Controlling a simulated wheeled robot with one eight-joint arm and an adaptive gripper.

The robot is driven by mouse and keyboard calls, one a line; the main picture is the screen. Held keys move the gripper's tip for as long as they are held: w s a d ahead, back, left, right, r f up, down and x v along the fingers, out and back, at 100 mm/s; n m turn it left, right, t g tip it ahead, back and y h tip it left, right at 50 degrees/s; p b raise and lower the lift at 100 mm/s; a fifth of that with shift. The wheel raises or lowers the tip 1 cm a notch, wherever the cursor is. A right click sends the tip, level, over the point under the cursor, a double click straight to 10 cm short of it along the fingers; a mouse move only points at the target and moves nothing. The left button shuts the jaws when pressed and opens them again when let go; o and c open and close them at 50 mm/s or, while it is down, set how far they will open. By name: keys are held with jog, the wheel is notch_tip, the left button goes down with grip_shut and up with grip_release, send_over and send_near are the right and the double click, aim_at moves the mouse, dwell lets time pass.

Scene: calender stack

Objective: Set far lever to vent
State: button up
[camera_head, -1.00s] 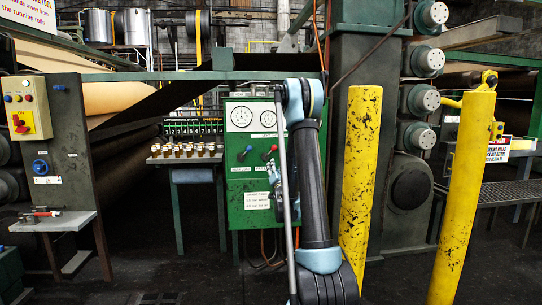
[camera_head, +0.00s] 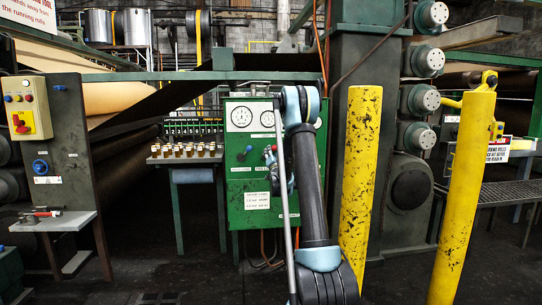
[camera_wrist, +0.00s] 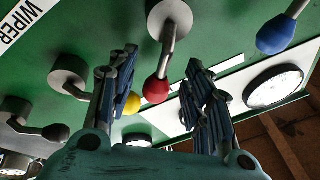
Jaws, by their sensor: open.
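The green control panel (camera_head: 236,205) stands left of my arm in the head view, with a blue-knobbed lever (camera_head: 248,149) and a red-knobbed lever (camera_head: 273,149). In the wrist view the blue knob (camera_wrist: 277,33) is at upper right, the red knob (camera_wrist: 155,90) near the middle, the yellow knob (camera_wrist: 134,104) lower and partly hidden, and a black knob (camera_wrist: 56,132) at left. My gripper (camera_wrist: 160,75) is open; the red knob appears between its fingers, without visible grip. I cannot tell which lever is the far one.
Gauges (camera_head: 241,116) sit above the levers on the panel; one also shows in the wrist view (camera_wrist: 272,88). A "WIPER" label (camera_wrist: 25,18) is at upper left there. Yellow posts (camera_head: 361,180) stand right of my arm. A rack of small jars (camera_head: 186,151) is left.

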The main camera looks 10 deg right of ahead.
jog(key=shift+x, duration=1.1)
grip_shut()
jog(key=shift+a, duration=0.1)
